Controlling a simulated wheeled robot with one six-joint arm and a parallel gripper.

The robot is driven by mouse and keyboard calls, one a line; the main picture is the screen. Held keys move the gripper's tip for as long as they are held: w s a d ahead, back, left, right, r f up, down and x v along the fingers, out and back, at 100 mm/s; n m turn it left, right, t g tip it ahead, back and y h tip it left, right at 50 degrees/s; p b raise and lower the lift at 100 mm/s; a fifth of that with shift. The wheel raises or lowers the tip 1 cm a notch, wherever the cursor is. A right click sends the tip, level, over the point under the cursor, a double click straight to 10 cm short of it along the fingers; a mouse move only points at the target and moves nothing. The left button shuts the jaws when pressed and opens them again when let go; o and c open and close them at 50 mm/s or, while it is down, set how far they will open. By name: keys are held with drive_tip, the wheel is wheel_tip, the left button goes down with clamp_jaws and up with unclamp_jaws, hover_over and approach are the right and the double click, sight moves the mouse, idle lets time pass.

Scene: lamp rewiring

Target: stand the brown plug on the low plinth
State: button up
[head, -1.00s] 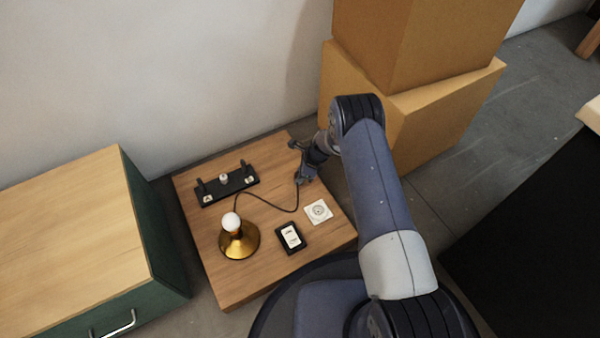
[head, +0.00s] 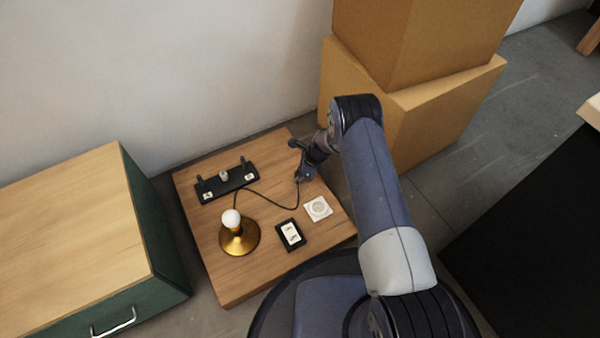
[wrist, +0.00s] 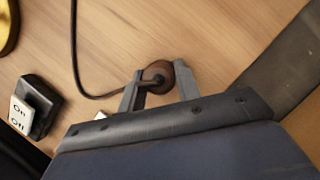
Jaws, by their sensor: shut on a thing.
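The brown plug (wrist: 157,72) is between the fingers of my gripper (wrist: 158,92) in the wrist view, and the fingers are shut on it. Its dark cord (wrist: 75,60) runs from it and loops across the wood. In the head view my gripper (head: 300,176) is at the right part of the low wooden plinth (head: 215,265), and the plug there is too small to make out. Whether the plug touches the plinth top I cannot tell. The cord leads to the brass lamp base with a white bulb (head: 238,236).
On the plinth are a black holder with posts (head: 227,183), a white round socket plate (head: 318,208) and a black-framed On/Off switch (head: 291,235). A green cabinet (head: 165,255) stands left. Cardboard boxes (head: 440,120) stand behind right. Bare wood lies around the cord.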

drive_tip(key=o, duration=1.1)
drive_tip(key=shift+c, duration=0.2)
drive_tip(key=p+v, duration=0.4)
drive_tip(key=v, duration=0.6)
drive_tip(key=shift+r+p, duration=0.35)
drive_tip(key=shift+r, duration=0.05)
drive_tip(key=shift+d, duration=0.1)
drive_tip(key=b+x, duration=0.4)
drive_tip(key=x, duration=0.6)
drive_tip(key=shift+d+f, duration=0.1)
drive_tip(key=shift+a+f+b, duration=0.25)
drive_tip(key=shift+f+b, duration=0.05)
drive_tip(key=shift+b, duration=0.1)
drive_tip(key=shift+r, duration=0.2)
drive_tip(key=shift+d+r, duration=0.1)
drive_tip(key=shift+r, duration=0.05)
